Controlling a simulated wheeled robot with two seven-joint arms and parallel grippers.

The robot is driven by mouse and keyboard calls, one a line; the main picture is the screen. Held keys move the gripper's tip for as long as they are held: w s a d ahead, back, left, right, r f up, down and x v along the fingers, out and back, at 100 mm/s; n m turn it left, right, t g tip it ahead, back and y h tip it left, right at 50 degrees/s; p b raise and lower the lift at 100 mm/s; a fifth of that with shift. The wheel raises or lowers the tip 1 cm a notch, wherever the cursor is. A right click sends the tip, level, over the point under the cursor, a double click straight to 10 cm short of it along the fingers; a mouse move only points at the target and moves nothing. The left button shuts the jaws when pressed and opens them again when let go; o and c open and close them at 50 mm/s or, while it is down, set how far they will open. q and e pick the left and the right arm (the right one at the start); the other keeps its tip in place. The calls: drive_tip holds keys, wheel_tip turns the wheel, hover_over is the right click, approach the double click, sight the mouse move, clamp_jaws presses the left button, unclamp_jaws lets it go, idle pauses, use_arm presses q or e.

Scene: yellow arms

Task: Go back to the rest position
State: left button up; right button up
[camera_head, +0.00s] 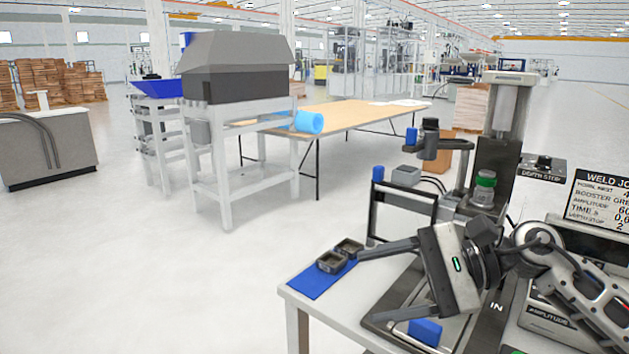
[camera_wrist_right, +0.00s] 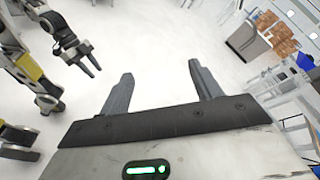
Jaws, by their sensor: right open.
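My right gripper (camera_head: 366,287) reaches in from the right in the head view, over the near table. Its two fingers point left and are spread wide, with nothing between them. In the right wrist view the two fingers (camera_wrist_right: 160,72) are also apart, with pale floor beyond. My left gripper (camera_wrist_right: 92,60) shows at the upper left of the right wrist view. Its fingers look apart and empty. It is not in the head view.
A blue block (camera_head: 425,332) lies below my right gripper. The weld press (camera_head: 497,165) stands behind my right arm. Open floor (camera_head: 130,270) lies left.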

wheel_tip(320, 180, down, 14)
drive_tip(key=d+n+t+h, duration=0.1)
drive_tip(key=n+t+h, duration=0.3)
drive_tip(key=n+t, duration=2)
drive_tip(key=s+d+f+m+g+h, duration=0.2)
drive_tip(key=s+f+m+g+h, duration=0.2)
drive_tip(key=s+f+g, duration=0.3)
drive_tip(key=s+d+f+m+g+h, duration=0.2)
drive_tip(key=s+f+m+g+h, duration=0.2)
drive_tip(key=s+f, duration=0.5)
wheel_tip(320, 180, down, 4)
drive_tip(key=m+g, duration=0.2)
drive_tip(key=g, duration=0.1)
drive_tip(key=shift+m+g, duration=0.4)
